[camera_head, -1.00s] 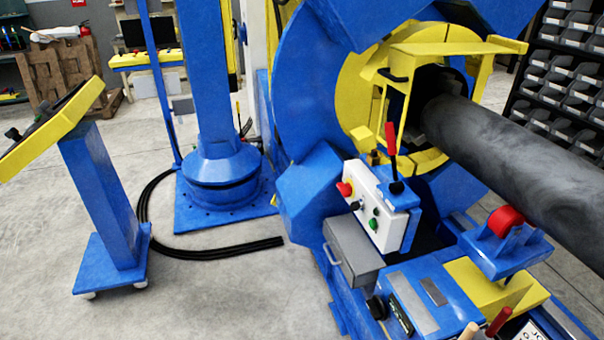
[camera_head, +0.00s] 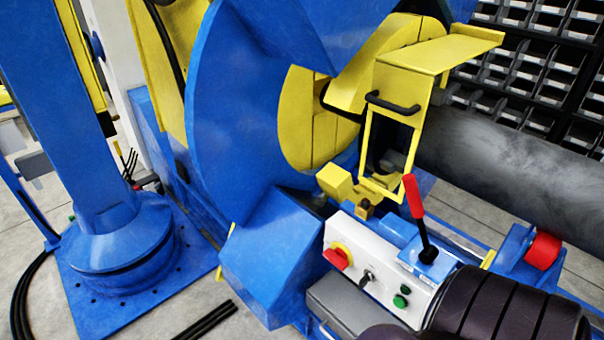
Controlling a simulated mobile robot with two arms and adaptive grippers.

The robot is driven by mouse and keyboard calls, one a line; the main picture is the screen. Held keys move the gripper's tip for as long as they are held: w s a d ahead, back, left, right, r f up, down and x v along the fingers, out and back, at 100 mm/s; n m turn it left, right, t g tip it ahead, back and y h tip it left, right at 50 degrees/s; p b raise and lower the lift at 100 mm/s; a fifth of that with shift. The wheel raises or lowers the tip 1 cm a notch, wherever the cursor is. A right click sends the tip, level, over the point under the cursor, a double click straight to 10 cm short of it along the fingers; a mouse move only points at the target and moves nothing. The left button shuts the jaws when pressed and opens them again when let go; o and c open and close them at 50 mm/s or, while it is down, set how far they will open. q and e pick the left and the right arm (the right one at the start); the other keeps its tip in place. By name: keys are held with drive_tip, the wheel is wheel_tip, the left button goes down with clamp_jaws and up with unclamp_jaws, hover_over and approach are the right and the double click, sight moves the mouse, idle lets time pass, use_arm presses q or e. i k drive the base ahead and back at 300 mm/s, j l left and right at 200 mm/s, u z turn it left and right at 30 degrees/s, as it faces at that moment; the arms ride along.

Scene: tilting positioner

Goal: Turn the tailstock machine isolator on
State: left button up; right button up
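A white control box (camera_head: 386,262) stands at the lower middle, in front of the blue machine. On its left end is a red rotary switch handle (camera_head: 336,259) on a yellow round plate, which looks like the isolator. I cannot read its on or off marks, and I cannot tell its setting. A black key-like switch (camera_head: 366,279) and a green button (camera_head: 400,301) sit to its right. Neither of my grippers shows. A dark ribbed shape at the lower right covers the near right end of the box, and it may be part of my arm.
A lever with a red grip (camera_head: 413,196) rises behind the box. A yellow guard frame (camera_head: 398,122) with a black handle stands beyond it. A large dark pipe (camera_head: 510,170) runs right above a red roller (camera_head: 543,250).

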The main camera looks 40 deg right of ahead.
sight(338, 258)
drive_tip(key=i+j+z, duration=0.1)
drive_tip(key=i+z, duration=0.4)
drive_tip(key=i+j+z, duration=0.2)
drive_tip(key=z, duration=0.3)
drive_tip(key=i+j+z, duration=0.45)
drive_tip(key=k+l, duration=0.05)
drive_tip(key=k, duration=0.05)
